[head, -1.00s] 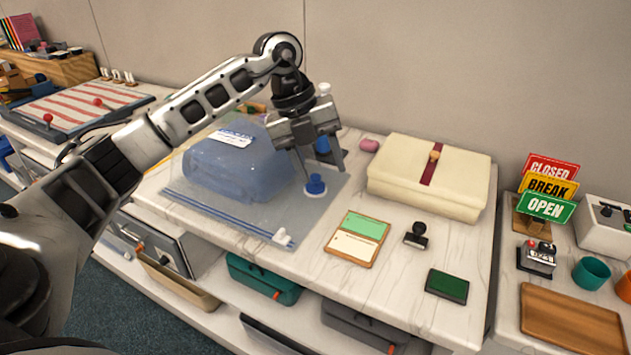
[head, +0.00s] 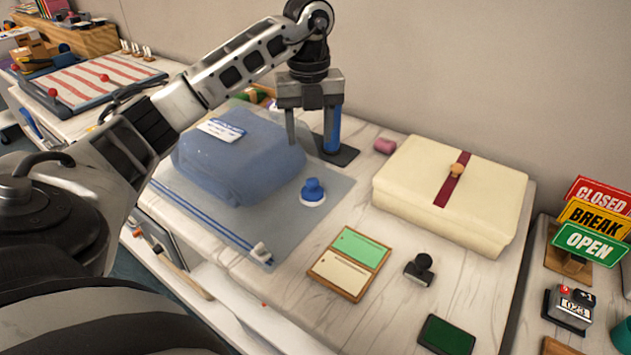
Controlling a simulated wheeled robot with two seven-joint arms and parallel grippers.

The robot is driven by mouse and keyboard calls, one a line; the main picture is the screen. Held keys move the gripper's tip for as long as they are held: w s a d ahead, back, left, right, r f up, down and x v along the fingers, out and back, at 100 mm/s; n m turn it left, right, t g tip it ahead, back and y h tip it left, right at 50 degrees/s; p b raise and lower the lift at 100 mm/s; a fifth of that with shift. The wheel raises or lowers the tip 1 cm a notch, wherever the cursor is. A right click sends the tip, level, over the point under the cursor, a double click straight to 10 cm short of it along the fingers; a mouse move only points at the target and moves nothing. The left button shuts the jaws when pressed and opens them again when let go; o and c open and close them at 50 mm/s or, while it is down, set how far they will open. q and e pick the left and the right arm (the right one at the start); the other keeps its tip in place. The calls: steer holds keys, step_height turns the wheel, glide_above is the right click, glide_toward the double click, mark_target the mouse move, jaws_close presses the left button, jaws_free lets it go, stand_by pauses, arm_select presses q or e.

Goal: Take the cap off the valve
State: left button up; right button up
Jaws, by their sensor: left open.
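My right gripper is not in view.
A cream folded case (head: 440,190) with a red strap and a pink object (head: 385,146) lie to the right. A two-colour card tray (head: 350,263), a black stamp (head: 420,269) and a green ink pad (head: 447,335) lie in front. Bare counter surrounds the stamp.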

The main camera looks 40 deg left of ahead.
arm_select(q)
glide_above(312, 180)
step_height(312, 180, down, 5)
steer(key=shift+a+f, duration=0.15)
steer(key=shift+f, duration=0.05)
steer(key=shift+d+f+p, duration=0.2)
steer(key=shift+f+p, duration=0.5)
steer(key=shift+f, duration=2.05)
steer(key=shift+c, duration=0.3)
steer(key=c, duration=1)
